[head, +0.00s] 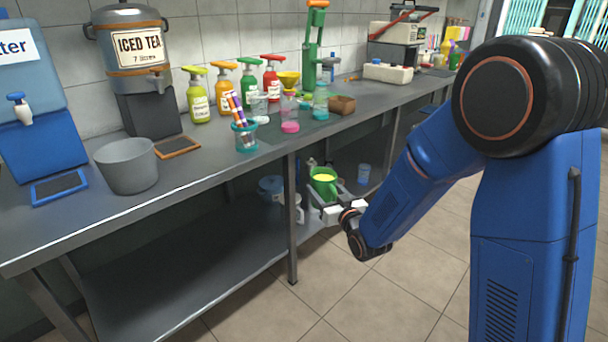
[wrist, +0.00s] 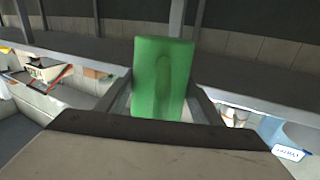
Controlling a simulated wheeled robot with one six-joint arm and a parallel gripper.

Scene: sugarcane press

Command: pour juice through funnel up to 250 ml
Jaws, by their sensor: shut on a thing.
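A green jug (head: 324,188) with yellow juice inside is held by my gripper (head: 328,197), just in front of the bench and below its top. It looks roughly upright. In the wrist view the green jug (wrist: 162,80) stands between the two fingers of my gripper (wrist: 160,105), which are shut on it. A yellow funnel (head: 289,78) sits on top of a clear bottle (head: 289,104) on the bench, above and to the left of the jug. Any volume marks on the bottle are too small to read.
A pink round piece (head: 290,127), a teal-tinted jar (head: 320,108) and a brown block (head: 342,104) stand near the bottle. A cup of striped sticks (head: 245,138) is at the bench edge (head: 215,175). Several pump bottles stand behind. A bench leg (head: 291,220) is left of the jug.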

